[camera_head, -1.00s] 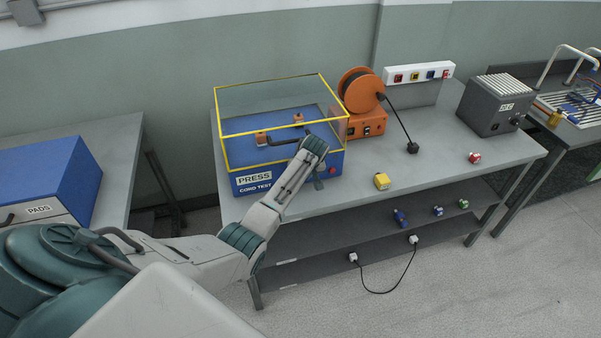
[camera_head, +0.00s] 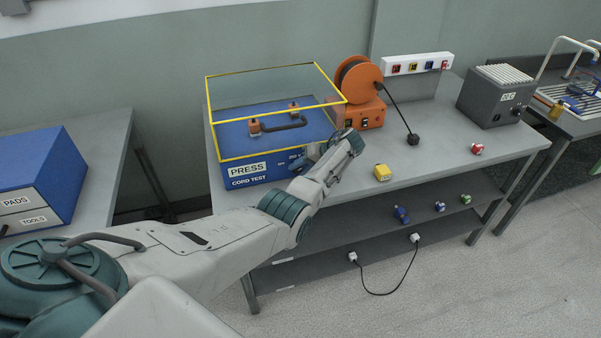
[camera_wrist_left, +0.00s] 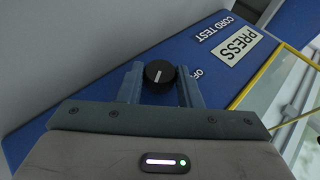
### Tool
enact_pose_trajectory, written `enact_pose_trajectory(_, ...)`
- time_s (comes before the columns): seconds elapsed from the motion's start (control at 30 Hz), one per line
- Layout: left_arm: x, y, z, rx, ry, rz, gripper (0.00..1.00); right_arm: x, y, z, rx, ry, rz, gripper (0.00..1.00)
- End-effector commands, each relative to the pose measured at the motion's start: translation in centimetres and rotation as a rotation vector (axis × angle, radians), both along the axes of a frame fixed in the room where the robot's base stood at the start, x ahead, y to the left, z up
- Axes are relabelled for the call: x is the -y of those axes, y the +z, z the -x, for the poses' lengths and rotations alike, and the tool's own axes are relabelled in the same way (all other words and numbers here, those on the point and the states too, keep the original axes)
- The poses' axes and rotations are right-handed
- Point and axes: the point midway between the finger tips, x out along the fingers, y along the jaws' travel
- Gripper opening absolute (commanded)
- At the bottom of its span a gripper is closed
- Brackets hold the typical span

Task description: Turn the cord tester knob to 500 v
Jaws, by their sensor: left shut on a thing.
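The cord tester (camera_head: 262,172) is a blue box with a yellow-framed clear cover, standing at the left end of the bench. Its front reads PRESS and CORD TEST. In the left wrist view the black round knob (camera_wrist_left: 159,74) with a white pointer line is on the blue face, with an OFF mark (camera_wrist_left: 195,72) beside it. My left gripper (camera_wrist_left: 160,82) is shut on the knob, one finger on each side. In the head view my left gripper (camera_head: 314,154) is at the tester's right front, and my wrist hides the knob. The 500 v mark cannot be read. My right gripper is not in view.
A black handle bar (camera_head: 285,127) lies under the clear cover. The bench's front middle is mostly clear.

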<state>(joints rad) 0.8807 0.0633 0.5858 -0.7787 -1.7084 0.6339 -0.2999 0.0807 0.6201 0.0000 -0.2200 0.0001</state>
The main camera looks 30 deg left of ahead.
Motion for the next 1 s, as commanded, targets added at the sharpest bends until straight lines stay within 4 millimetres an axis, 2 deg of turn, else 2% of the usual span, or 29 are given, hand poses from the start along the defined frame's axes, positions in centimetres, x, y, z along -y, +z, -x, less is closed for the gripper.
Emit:
enact_pose_trajectory(0.53,-0.02,0.0,-0.02,-0.019,-0.001,-0.015,0.09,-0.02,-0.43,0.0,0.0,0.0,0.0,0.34)
enact_pose_trajectory(0.57,-0.02,0.0,-0.02,-0.019,-0.001,-0.015,0.37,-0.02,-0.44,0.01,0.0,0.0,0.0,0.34)
enact_pose_trajectory(0.63,-0.02,0.0,-0.02,-0.018,0.0,-0.015,0.51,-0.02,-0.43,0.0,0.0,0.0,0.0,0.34)
enact_pose_trajectory(0.67,-0.02,0.0,-0.02,-0.018,0.0,-0.015,0.53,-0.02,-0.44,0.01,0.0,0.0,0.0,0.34)
enact_pose_trajectory(1.0,0.39,0.2,-0.17,-0.017,-0.001,-0.015,0.53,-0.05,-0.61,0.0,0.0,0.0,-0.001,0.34)
